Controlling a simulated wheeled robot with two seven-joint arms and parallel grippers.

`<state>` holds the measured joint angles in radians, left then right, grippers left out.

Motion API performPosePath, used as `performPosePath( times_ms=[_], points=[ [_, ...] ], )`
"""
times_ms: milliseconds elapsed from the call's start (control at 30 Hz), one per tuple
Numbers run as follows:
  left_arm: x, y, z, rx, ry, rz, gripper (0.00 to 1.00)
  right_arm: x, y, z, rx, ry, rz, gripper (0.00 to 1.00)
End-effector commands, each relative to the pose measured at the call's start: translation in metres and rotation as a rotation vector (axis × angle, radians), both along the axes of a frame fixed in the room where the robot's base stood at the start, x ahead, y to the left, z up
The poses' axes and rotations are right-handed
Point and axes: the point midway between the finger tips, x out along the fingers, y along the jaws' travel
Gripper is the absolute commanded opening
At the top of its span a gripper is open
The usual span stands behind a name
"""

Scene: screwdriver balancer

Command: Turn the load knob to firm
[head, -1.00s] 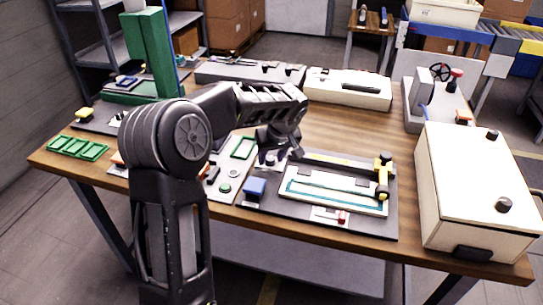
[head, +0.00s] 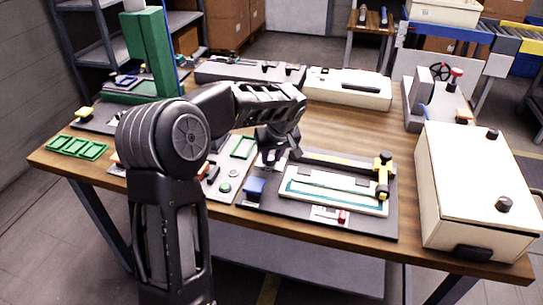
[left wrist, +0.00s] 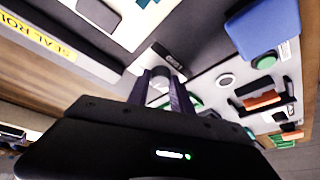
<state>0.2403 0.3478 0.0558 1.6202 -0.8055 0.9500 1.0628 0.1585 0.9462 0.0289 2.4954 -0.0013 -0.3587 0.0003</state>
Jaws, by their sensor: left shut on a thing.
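My left gripper (head: 270,160) points down at the work panel near the table's middle. In the left wrist view its two dark fingers (left wrist: 162,88) are shut on a small grey knob (left wrist: 159,82), which I take to be the load knob. The knob is mostly hidden between the fingers. A dark plate (left wrist: 170,58) with small light lettering lies just beyond it, too small to read surely. In the head view the gripper hides the knob, and its setting cannot be read. My right gripper is not in view.
A blue block (head: 255,187) and a green button (head: 224,187) sit close to my left gripper. A framed fixture with a yellow-topped clamp (head: 383,170) lies to its right. A large cream box (head: 475,190) stands at the right. Bare wood (head: 345,130) lies behind the fixture.

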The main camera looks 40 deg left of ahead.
Motion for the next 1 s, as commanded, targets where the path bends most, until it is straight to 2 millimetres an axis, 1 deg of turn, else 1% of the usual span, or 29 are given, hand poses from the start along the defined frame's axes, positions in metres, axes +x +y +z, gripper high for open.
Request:
performPosePath(
  times_ms=[167,467,667,1000],
  points=[
    [-0.001,0.001,-0.001,0.001,0.000,-0.069,0.00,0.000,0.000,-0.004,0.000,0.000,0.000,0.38],
    [-0.003,0.003,0.000,0.000,-0.001,-0.289,0.00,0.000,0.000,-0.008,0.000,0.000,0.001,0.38],
    [-0.004,0.004,0.002,-0.001,0.000,-0.475,0.00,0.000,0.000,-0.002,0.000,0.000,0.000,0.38],
    [-0.004,0.007,0.002,-0.001,0.000,-0.784,0.00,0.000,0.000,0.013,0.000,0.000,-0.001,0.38]
  ],
)
